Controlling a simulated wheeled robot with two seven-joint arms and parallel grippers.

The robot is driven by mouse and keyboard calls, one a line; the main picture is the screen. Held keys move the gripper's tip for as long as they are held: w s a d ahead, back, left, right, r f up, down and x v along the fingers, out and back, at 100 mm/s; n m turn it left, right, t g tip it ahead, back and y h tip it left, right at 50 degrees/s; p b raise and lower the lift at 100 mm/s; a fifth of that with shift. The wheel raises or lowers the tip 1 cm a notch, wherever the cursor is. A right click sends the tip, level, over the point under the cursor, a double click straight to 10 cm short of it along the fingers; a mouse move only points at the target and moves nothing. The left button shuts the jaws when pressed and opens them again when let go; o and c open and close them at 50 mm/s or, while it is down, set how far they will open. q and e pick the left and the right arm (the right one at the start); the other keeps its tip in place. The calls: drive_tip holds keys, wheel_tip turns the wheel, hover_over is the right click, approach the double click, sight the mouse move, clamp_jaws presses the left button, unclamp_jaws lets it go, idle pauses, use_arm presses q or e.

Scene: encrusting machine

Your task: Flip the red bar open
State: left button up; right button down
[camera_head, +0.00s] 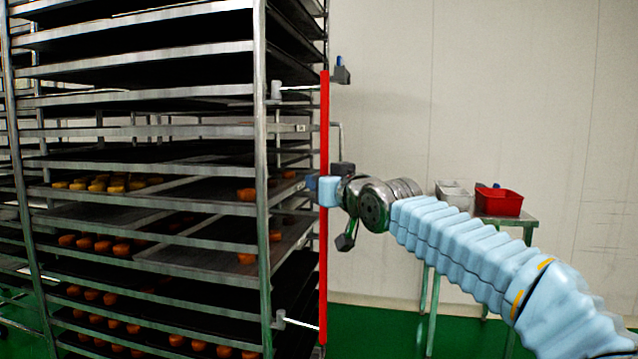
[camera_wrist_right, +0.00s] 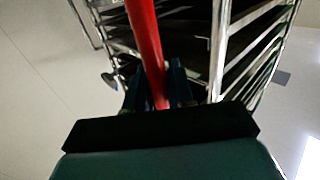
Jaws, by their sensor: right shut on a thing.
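The red bar (camera_head: 324,270) stands upright along the right side of the tray rack, held out from the rack post by a white link at the top and another at the bottom. My right gripper (camera_head: 318,189) is at about the bar's mid-height and is shut on it. In the right wrist view the red bar (camera_wrist_right: 147,45) runs down between the two dark fingers of the right gripper (camera_wrist_right: 157,92). The fingertips are partly hidden in both views. My left gripper is in neither view.
The metal rack (camera_head: 262,150) fills the left side, with several trays, some holding orange and yellow pieces. A metal side table (camera_head: 520,217) at the right carries a red bin (camera_head: 498,202) and grey containers (camera_head: 453,194). Green floor and a white wall lie behind.

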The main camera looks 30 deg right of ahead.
drive_tip(key=shift+s+d, duration=0.1)
drive_tip(key=shift+d, duration=0.35)
drive_tip(key=c, duration=1.3)
unclamp_jaws()
drive_tip(key=shift+o, duration=1.1)
drive_tip(key=shift+s+d, duration=0.15)
drive_tip(key=shift+s, duration=0.05)
drive_tip(key=shift+a, duration=0.2)
drive_tip(key=s+b, duration=0.3)
drive_tip(key=s, duration=1)
drive_tip(key=shift+s+d, duration=0.15)
drive_tip(key=shift+s, duration=0.2)
